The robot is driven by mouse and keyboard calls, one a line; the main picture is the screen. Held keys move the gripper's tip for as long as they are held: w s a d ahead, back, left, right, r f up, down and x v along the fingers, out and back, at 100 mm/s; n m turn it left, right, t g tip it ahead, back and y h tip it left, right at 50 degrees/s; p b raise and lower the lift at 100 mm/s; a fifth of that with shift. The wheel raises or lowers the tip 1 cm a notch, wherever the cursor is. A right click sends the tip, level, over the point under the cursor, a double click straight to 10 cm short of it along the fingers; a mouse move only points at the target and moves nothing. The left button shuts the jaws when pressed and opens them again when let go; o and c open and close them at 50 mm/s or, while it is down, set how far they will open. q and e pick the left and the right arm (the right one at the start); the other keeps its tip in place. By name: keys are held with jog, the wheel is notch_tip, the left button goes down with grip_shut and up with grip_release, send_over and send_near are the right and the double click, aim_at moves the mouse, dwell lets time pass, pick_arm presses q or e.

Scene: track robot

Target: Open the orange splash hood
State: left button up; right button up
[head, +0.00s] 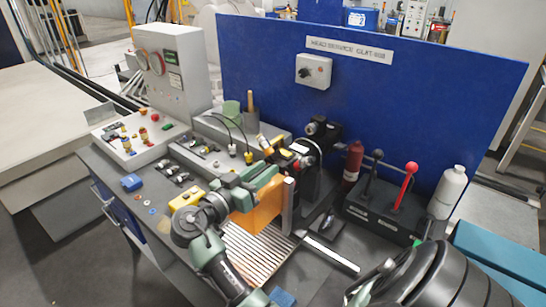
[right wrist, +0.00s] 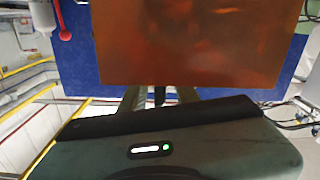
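The orange splash hood (head: 258,207) is a translucent upright panel on the machine at the middle of the bench in the head view. In the right wrist view the hood (right wrist: 200,40) fills the top centre, close to the camera. My right gripper (head: 279,167) is at the hood's upper edge in the head view. In the right wrist view the two fingers of my right gripper (right wrist: 160,96) reach up behind the panel's lower edge, which hides their tips. A thin dark piece shows between them; I cannot tell if they grip it. My left gripper is not in view.
A blue wall panel (head: 420,100) stands behind the bench. A lever box (head: 385,210) with a red and a black lever and a white bottle (head: 448,190) are to the right. A control box (head: 140,135) is at left. A slatted tray (head: 258,252) lies in front of the hood.

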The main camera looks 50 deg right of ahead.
jog(key=shift+d, duration=0.15)
jog(key=shift+a+r, duration=0.1)
jog(key=shift+a, duration=0.3)
jog(key=shift+c, duration=0.6)
jog(key=shift+a, duration=0.1)
grip_shut()
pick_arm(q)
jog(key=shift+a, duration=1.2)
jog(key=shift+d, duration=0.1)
pick_arm(e)
jog(key=shift+r, duration=0.1)
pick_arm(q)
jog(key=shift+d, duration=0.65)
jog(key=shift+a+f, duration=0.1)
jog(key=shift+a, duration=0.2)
